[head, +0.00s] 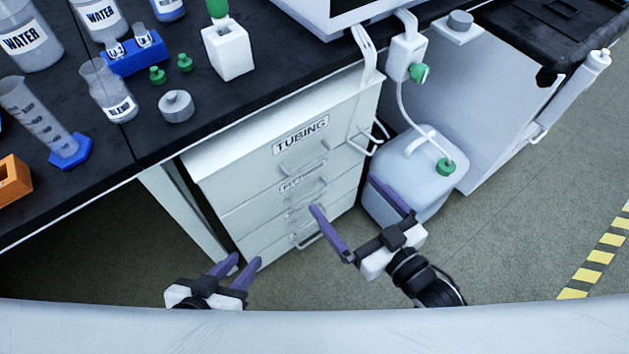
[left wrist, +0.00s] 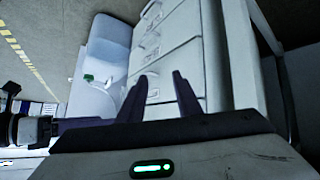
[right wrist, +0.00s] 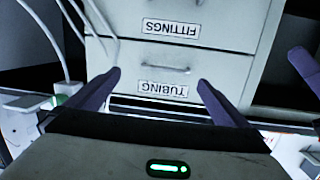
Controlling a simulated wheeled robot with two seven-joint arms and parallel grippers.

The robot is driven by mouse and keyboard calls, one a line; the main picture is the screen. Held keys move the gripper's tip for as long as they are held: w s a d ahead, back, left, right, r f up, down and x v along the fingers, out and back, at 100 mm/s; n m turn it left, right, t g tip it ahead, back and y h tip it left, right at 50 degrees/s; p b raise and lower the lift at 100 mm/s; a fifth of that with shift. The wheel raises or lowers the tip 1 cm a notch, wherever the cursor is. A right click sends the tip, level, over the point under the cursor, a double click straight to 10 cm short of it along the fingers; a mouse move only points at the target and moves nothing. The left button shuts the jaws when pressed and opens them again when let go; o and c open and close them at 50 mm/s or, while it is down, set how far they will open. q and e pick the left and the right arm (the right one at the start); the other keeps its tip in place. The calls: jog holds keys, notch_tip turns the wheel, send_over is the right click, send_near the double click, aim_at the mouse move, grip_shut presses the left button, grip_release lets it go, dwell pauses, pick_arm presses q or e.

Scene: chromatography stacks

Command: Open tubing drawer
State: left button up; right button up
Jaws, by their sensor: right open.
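The tubing drawer (head: 262,158) is the top drawer of a white cabinet under the bench. It looks shut, its front flush with those below. Its "TUBING" label (head: 301,135) sits above a thin bar handle (head: 303,166). The right wrist view shows them upside down, with the handle (right wrist: 165,68) between my fingertips in the picture. My right gripper (head: 347,197) is open and empty, in front of the cabinet and apart from the handle. My left gripper (head: 244,261) is open and empty, low and left of the drawers; its spread fingers show in the left wrist view (left wrist: 156,82).
A "FITTINGS" drawer (right wrist: 171,28) and others lie below. A translucent jug (head: 405,185) with a green cap stands right of the cabinet, with a tube from above. Bottles and glassware crowd the black bench (head: 235,105). Floor to the right is clear.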

aim_at(312, 164)
jog(key=shift+n+t+y, duration=0.3)
jog(key=shift+n+y, duration=0.3)
jog(key=shift+y, duration=0.3)
jog(key=b+x, duration=0.1)
jog(key=x, duration=0.3)
jog(key=b+x, duration=0.1)
jog(key=x, duration=0.3)
jog(key=b+x, duration=0.2)
jog(key=x, duration=0.1)
jog(key=shift+w+a+f, duration=0.15)
jog(key=shift+a+f, duration=0.1)
jog(key=shift+a, duration=0.25)
pick_arm(q)
jog(key=shift+m+g+h, duration=0.3)
jog(key=f, duration=0.1)
jog(key=d+f, duration=0.1)
jog(key=w+f, duration=0.1)
jog(key=shift+d+f, duration=0.3)
jog(key=shift+d, duration=0.1)
